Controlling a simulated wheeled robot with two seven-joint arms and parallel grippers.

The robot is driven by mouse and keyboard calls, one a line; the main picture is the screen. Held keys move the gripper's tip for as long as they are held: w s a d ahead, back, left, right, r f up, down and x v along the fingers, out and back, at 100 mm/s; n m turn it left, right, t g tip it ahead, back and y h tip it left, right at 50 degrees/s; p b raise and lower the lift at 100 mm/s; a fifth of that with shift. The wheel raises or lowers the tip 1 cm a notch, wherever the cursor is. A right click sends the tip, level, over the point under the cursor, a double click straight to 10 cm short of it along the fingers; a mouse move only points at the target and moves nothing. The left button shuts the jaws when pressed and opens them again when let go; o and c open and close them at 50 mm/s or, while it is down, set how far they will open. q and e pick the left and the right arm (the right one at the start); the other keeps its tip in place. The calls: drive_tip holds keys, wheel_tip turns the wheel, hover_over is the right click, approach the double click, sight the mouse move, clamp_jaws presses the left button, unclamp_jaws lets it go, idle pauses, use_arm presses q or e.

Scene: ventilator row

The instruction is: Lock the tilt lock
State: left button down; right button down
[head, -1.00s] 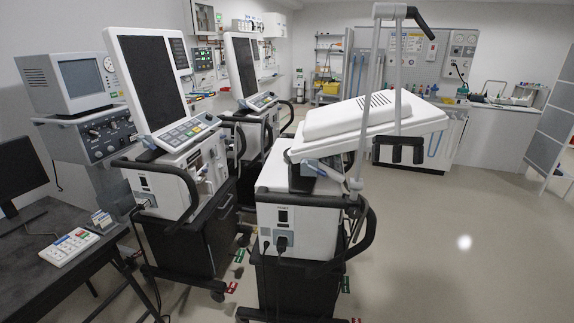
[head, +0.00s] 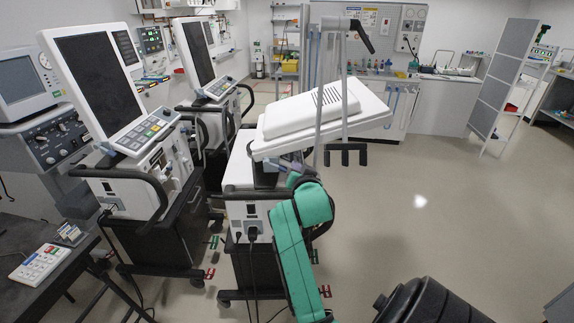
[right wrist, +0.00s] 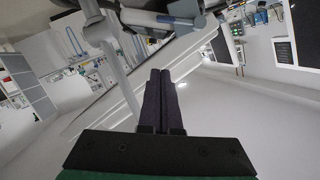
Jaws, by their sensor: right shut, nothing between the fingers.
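The nearest ventilator (head: 245,172) stands on a dark cart with its white screen unit (head: 320,105) tipped back, face away from me. A small blue-grey part (head: 270,166) sits at the joint under the screen unit; I cannot make out for sure whether it is the tilt lock, or its position. My right gripper (head: 296,170) is at the right side of this joint, partly hidden by my green arm. In the right wrist view its dark fingers (right wrist: 166,76) are together and empty, below a blue-grey part (right wrist: 184,8) at the top edge. My left gripper is out of view.
Two more ventilators stand to the left, the nearer with a dark upright screen (head: 98,85). A grey pole (head: 345,80) with a black handle rises beside the tilted screen. Floor on the right is open.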

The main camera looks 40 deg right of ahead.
drive_tip(key=p, duration=0.2)
hover_over(285, 171)
drive_tip(key=s, duration=0.3)
drive_tip(key=shift+d+f, duration=0.25)
drive_tip(key=shift+f, duration=0.5)
drive_tip(key=f, duration=0.1)
drive_tip(key=w+f, duration=0.1)
drive_tip(key=a+f, duration=0.1)
drive_tip(key=f, duration=0.1)
drive_tip(key=shift+w, duration=0.4)
drive_tip(key=shift+d, duration=0.1)
drive_tip(key=shift+w+a+f+m+b, duration=0.1)
drive_tip(key=shift+f+m+b, duration=0.25)
drive_tip(key=shift+f+b, duration=0.3)
drive_tip(key=shift+w+a+f+m+b, duration=0.1)
drive_tip(key=shift+f+m+b, duration=0.25)
drive_tip(key=shift+f+b, duration=0.25)
drive_tip(key=shift+r+m+t, duration=0.1)
drive_tip(key=shift+m+t, duration=0.2)
drive_tip(key=shift+t, duration=0.1)
drive_tip(key=shift+s, duration=0.1)
